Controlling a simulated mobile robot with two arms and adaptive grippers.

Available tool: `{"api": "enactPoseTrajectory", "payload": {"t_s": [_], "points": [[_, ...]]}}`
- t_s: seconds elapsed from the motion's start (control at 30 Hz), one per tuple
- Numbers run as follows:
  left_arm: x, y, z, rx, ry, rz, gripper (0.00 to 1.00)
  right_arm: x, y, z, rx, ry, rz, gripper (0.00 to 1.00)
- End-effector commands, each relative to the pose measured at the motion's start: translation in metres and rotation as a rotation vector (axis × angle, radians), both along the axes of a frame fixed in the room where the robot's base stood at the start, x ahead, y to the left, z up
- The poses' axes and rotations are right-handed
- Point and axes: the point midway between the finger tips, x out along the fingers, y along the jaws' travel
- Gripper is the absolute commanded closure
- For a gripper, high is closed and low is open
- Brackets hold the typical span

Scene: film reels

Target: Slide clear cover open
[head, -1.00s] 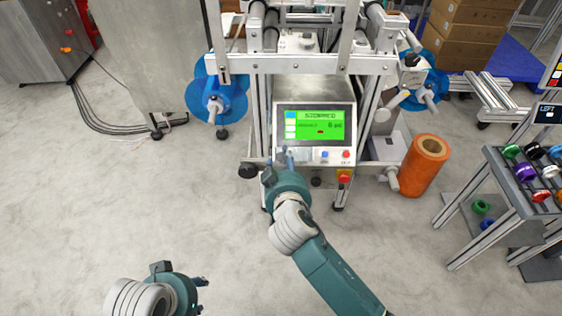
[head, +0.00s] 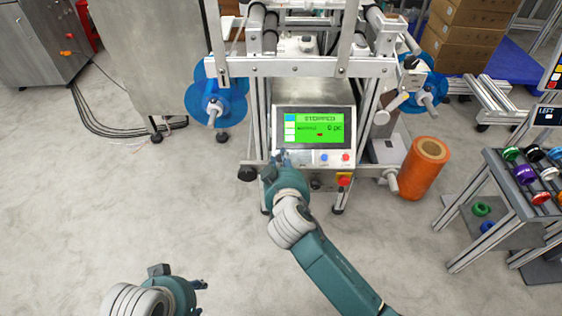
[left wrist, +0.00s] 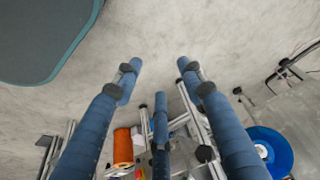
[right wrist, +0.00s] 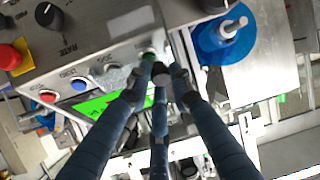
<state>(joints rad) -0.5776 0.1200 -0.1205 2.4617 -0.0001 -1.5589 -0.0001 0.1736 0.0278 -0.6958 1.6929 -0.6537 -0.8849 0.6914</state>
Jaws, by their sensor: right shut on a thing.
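The control panel (head: 314,127) has a green screen reading stopped, with a row of buttons below it. In the right wrist view a pale, see-through patch, seemingly the clear cover (right wrist: 128,48), lies around the green button (right wrist: 148,56); its edges are hard to make out. My right gripper (head: 281,157) is at the panel's lower left corner. In the right wrist view its fingers (right wrist: 159,73) close together at the cover by the green button and hide part of it. My left gripper (head: 201,285) is low at the left, its fingers (left wrist: 158,75) spread and empty.
Blue (right wrist: 78,85) and red (right wrist: 47,96) buttons sit beside the green one. A red emergency knob (head: 344,179) is below the panel. Blue reels (head: 203,101) flank the machine frame. An orange roll (head: 424,168) stands at right, near a spool rack (head: 520,200).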

Motion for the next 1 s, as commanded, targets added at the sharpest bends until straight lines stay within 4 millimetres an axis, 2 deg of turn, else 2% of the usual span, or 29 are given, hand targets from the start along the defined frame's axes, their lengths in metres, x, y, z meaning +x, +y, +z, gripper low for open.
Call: {"api": "enactPoseTrajectory", "payload": {"t_s": [0.03,0.2,0.4,0.77,0.8,0.87,0.9,1.0], "points": [[0.001,0.0,-0.011,0.001,0.018,-0.001,0.6,0.004,0.002,0.008,0.005,-0.004,0.003,1.0],[0.008,-0.002,-0.042,0.002,0.034,-0.002,0.6,0.017,0.002,0.023,0.005,-0.006,0.003,1.0],[0.011,-0.003,-0.069,0.002,0.045,-0.004,0.6,0.028,0.003,0.033,0.006,-0.005,0.004,1.0],[0.011,-0.003,-0.075,0.002,0.047,-0.006,0.6,0.03,0.004,0.033,0.006,-0.004,0.006,1.0],[0.011,-0.003,-0.075,0.002,0.047,-0.006,0.6,0.03,0.004,0.033,0.006,-0.004,0.006,0.77],[0.011,-0.003,-0.075,0.002,0.046,-0.006,0.6,0.03,0.004,0.033,0.006,-0.005,0.006,0.65],[0.011,-0.003,-0.075,0.002,0.046,-0.006,0.6,0.03,0.003,0.033,0.006,-0.005,0.005,0.61],[0.011,-0.003,-0.075,0.002,0.045,-0.005,0.6,0.03,0.002,0.032,0.004,-0.004,0.005,0.61]]}}
